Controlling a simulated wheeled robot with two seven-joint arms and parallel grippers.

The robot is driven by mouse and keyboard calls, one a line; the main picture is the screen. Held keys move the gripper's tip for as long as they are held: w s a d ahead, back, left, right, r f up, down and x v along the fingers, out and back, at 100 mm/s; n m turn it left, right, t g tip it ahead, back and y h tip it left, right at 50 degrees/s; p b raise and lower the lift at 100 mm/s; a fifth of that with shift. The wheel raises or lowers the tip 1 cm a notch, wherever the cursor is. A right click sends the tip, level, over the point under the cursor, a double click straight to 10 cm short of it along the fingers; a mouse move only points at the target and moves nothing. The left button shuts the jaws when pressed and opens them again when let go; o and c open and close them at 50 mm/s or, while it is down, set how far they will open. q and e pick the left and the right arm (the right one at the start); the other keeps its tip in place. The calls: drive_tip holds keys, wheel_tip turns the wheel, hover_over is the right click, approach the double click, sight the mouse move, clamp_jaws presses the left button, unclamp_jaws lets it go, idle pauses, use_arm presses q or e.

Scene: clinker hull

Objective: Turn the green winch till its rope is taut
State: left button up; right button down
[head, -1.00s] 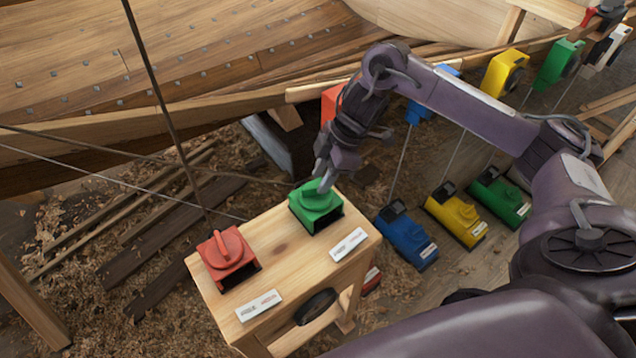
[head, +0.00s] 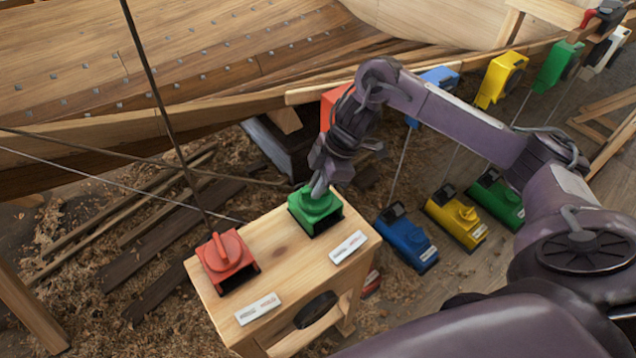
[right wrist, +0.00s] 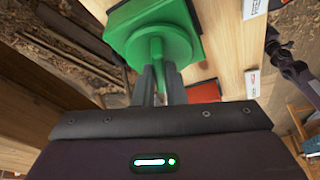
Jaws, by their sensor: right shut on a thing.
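The green winch (head: 316,214) sits at the back right of a wooden bench (head: 275,248). My right gripper (head: 318,192) comes down on it from above, its fingers shut on the upright grip of its round top. In the right wrist view the two fingers flank the grip of the green winch (right wrist: 155,45).
A red winch (head: 226,258) stands on the bench's left, a steep dark rope (head: 165,110) rising from it. White labels (head: 348,247) lie along the front edge. Blue (head: 407,240), yellow (head: 457,218) and green boxes stand on the floor at right. The hull (head: 200,60) is behind.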

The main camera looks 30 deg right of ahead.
sight(330, 201)
drive_tip(key=shift+s+r+m+p, duration=0.1)
drive_tip(key=shift+r+m+p, duration=0.1)
drive_tip(key=shift+m+p, duration=0.45)
drive_tip(key=m+p, duration=0.2)
drive_tip(key=p, duration=0.1)
drive_tip(key=m+t+p, duration=0.1)
drive_tip(key=m+p, duration=0.1)
drive_tip(key=p, duration=0.1)
drive_tip(key=shift+a+r+t+h, duration=0.1)
drive_tip(key=shift+t+h, duration=0.2)
drive_tip(key=shift+h, duration=0.1)
drive_tip(key=shift+s+m+p, duration=0.1)
drive_tip(key=shift+m+p, duration=0.65)
drive_tip(key=shift+p, duration=0.35)
drive_tip(key=shift+f+m+t+h+p, duration=0.2)
drive_tip(key=shift+m+t+h+p, duration=0.1)
drive_tip(key=shift+p, duration=0.05)
drive_tip(key=c, duration=1.5)
unclamp_jaws()
drive_tip(key=shift+v, duration=3.8)
